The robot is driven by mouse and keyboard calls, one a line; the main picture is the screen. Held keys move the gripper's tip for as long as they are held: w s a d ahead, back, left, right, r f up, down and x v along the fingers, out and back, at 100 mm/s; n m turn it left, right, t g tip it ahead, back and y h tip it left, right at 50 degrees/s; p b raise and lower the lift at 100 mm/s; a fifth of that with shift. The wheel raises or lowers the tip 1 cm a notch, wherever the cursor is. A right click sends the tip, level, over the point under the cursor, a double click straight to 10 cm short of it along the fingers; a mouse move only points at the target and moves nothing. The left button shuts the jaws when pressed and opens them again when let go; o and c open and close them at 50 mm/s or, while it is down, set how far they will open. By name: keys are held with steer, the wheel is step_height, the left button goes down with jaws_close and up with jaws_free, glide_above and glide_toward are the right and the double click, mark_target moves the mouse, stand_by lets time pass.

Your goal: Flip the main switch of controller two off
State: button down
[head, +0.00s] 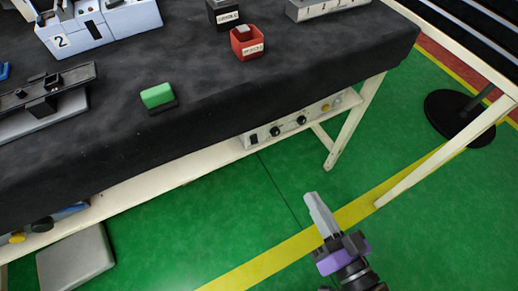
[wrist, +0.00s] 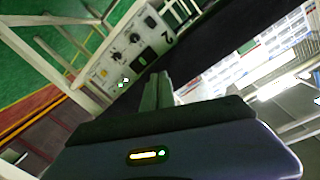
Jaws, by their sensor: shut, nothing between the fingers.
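A pale control box (head: 300,120) with a dark rocker switch at its left end, black knobs and an orange button sits on the shelf under the table in the head view. Its number cannot be read there. The wrist view shows a pale controller marked 2 (wrist: 128,55), with a dark switch near the mark and black knobs; the switch position is too small to tell. My gripper (head: 312,196) is shut and empty, in front of the table and apart from the control box. Its fingers also show in the wrist view (wrist: 157,78).
The black-covered table (head: 200,110) holds a green block (head: 157,96), a red bin (head: 247,43) and a white unit marked 2 (head: 110,20). Another box (head: 45,228) is partly hidden under the left side. A table leg (head: 350,120) stands right of the control box. Green floor ahead is clear.

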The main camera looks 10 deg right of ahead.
mark_target(254, 143)
steer(key=w+a+f+m+g+y, duration=0.1)
steer(key=w+a+f+m, duration=0.2)
steer(key=w+f+m, duration=0.4)
steer(key=w+m, duration=0.1)
steer(key=m, duration=0.3)
steer(key=shift+a+f, duration=0.35)
steer(key=shift+w, duration=0.15)
steer(key=b+x, duration=0.1)
steer(key=x, duration=1.3)
steer(key=shift+a+f, duration=0.1)
steer(key=shift+f, duration=0.1)
steer(key=shift+f+b, duration=0.1)
steer(key=shift+b, duration=0.35)
